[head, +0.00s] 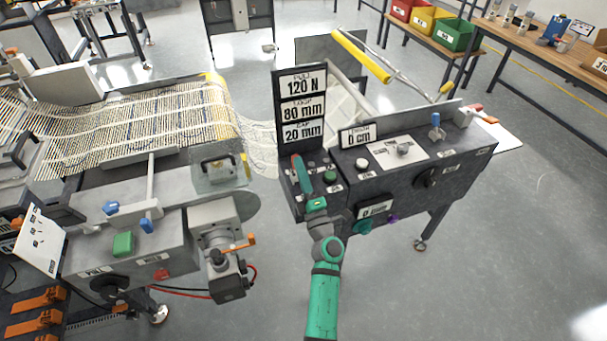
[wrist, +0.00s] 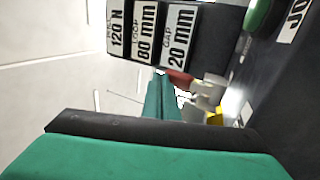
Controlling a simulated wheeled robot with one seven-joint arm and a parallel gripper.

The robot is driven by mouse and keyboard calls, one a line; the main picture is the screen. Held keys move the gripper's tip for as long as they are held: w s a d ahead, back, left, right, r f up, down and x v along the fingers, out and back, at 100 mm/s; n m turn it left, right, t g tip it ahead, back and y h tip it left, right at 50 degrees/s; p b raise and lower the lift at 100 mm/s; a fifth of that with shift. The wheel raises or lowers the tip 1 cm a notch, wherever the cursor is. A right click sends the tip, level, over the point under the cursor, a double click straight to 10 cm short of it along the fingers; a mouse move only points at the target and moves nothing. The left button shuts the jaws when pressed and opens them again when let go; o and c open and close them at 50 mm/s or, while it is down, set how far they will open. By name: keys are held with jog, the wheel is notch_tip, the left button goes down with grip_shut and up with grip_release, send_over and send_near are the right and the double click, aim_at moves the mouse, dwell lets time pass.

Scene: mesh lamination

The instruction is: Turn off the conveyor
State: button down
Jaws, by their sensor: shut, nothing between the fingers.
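The dark control box (head: 440,175) of the right-hand machine stands at centre right in the head view. A green button (head: 330,176) sits on its left part. It also shows in the wrist view (wrist: 262,14), beside a partly cut-off label. My gripper (head: 298,163) is shut and empty over the box's left end, left of the green button and below the sign. In the wrist view my teal fingertips (wrist: 162,85) are together, next to a small red part (wrist: 178,78). I cannot tell whether they touch it. My gripper hides part of the panel.
The sign (head: 302,105) reads 120 N, 80 mm and 20 mm. A white button (head: 361,164), blue knob (head: 435,128) and black rotary knob (head: 427,178) are on the control box. A mesh-covered machine (head: 130,130) stands left. Open floor (head: 500,250) lies right.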

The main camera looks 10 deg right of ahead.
jog(key=shift+w+a+r, duration=0.2)
jog(key=shift+w, duration=0.6)
jog(key=shift+d, duration=0.1)
jog(key=s+d+r, duration=0.1)
jog(key=s+r, duration=0.2)
jog(key=s, duration=0.3)
jog(key=s+d+r, duration=0.2)
jog(key=s, duration=0.5)
jog(key=s+a+f+m+h, duration=0.1)
jog(key=s+a+f+m, duration=0.35)
jog(key=s, duration=0.35)
jog(key=s+a+f+m+h, duration=0.2)
jog(key=s+a+f+m, duration=0.25)
jog(key=s, duration=0.45)
jog(key=s+f+m+g, duration=0.1)
jog(key=s+m+g, duration=0.1)
jog(key=s, duration=0.6)
jog(key=s+a+f+m+g, duration=0.1)
jog(key=s+f+m+g, duration=0.1)
jog(key=s+m, duration=0.3)
jog(key=s+f+m+g+h, duration=0.1)
jog(key=s+m, duration=0.3)
jog(key=s, duration=0.7)
jog(key=shift+s+a+f+g, duration=0.35)
jog(key=shift+f+g, duration=0.35)
jog(key=shift+g, duration=0.2)
